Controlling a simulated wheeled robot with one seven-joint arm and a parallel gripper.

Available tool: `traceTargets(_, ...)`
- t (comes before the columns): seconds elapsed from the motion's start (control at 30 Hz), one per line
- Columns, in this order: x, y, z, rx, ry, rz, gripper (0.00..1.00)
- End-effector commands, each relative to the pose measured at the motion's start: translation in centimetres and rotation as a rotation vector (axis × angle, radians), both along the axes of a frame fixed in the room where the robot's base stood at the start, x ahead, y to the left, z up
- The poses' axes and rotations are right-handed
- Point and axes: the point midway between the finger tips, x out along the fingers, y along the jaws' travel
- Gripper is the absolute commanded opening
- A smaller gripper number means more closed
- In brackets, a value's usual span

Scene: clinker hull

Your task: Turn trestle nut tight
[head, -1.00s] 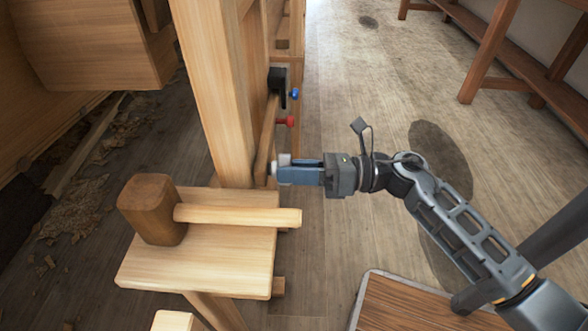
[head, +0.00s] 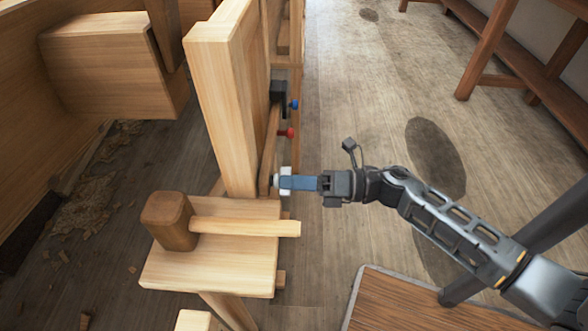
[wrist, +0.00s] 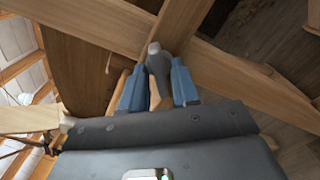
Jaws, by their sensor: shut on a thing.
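The trestle nut shows in the wrist view as a grey metal piece (wrist: 157,68) between my two blue fingers, with a paler round end beyond them. My gripper (head: 290,182) reaches in level from the right to the lower side of the wooden trestle post (head: 234,110) and is shut on the nut. In the head view only a pale bit shows at the fingertips; the fingers hide most of the nut, so I cannot tell how close it sits to the wood.
A wooden mallet (head: 170,222) lies on a small wooden stand (head: 215,270) just below my gripper. Red (head: 287,133) and blue (head: 294,104) knobs stick out farther along the trestle. A bench (head: 488,60) stands at the far right. The floor between is clear.

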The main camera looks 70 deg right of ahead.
Motion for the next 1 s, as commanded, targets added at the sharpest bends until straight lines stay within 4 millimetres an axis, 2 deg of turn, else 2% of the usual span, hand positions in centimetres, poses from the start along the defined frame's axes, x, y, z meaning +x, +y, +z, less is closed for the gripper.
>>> traceTargets(0.03, -0.04, 0.06, 0.43, 0.039, 0.018, 0.002, 0.00)
traceTargets(0.43, -0.01, 0.08, 0.16, 0.265, 0.098, 0.001, 0.00)
traceTargets(1.0, 0.01, 0.05, -0.06, 0.326, 0.119, -0.001, 0.00)
